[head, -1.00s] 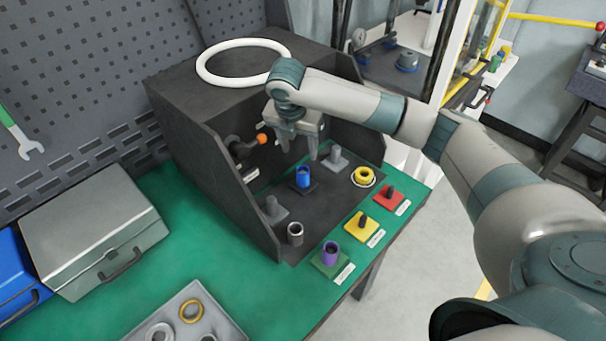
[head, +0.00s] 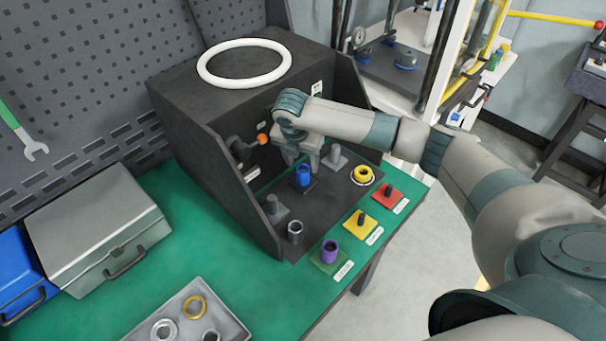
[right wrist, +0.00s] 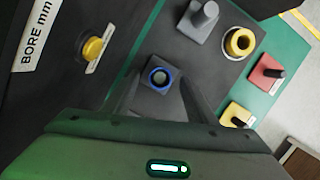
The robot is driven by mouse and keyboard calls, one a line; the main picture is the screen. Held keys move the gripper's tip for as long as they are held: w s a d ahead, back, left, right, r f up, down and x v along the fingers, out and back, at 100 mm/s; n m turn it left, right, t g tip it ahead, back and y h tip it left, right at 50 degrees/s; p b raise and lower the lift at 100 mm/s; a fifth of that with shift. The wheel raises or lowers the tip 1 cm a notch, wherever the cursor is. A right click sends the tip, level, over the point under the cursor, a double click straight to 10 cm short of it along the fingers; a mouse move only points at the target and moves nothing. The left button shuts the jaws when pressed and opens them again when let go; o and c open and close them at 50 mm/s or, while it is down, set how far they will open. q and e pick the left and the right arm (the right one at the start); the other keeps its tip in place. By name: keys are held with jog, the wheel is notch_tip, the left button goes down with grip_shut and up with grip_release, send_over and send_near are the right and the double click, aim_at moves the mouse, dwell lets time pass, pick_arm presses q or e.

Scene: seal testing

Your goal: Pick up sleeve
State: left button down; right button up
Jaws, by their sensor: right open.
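A short blue sleeve (head: 303,176) stands upright on a dark square base inside the black test box. The right wrist view shows the blue sleeve (right wrist: 160,77) end-on, with a dark hole in its middle. My right gripper (head: 303,163) is open and points down just above and behind the blue sleeve, with nothing between its fingers. In the right wrist view my right gripper (right wrist: 162,90) has its two fingers on either side below the sleeve, apart from it. A purple sleeve (head: 330,250) stands on a green base at the front. My left gripper is out of view.
Grey posts (head: 335,158) stand in the box near the gripper, with a yellow ring (head: 362,174) to the right. A grey sleeve (head: 294,231) stands at the box's front. Red (head: 389,192) and yellow (head: 360,223) bases line the green table edge. A white ring (head: 243,75) lies on top.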

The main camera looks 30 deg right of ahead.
aim_at(303, 171)
jog(key=shift+f+p, duration=0.3)
jog(key=shift+f, duration=0.05)
jog(key=p+x, duration=0.1)
jog(key=x, duration=0.2)
jog(key=shift+s+f, duration=0.1)
jog(key=shift+s, duration=0.05)
jog(key=shift+f, duration=0.35)
jog(key=shift+c, duration=0.4)
grip_shut()
jog(key=shift+r, duration=0.1)
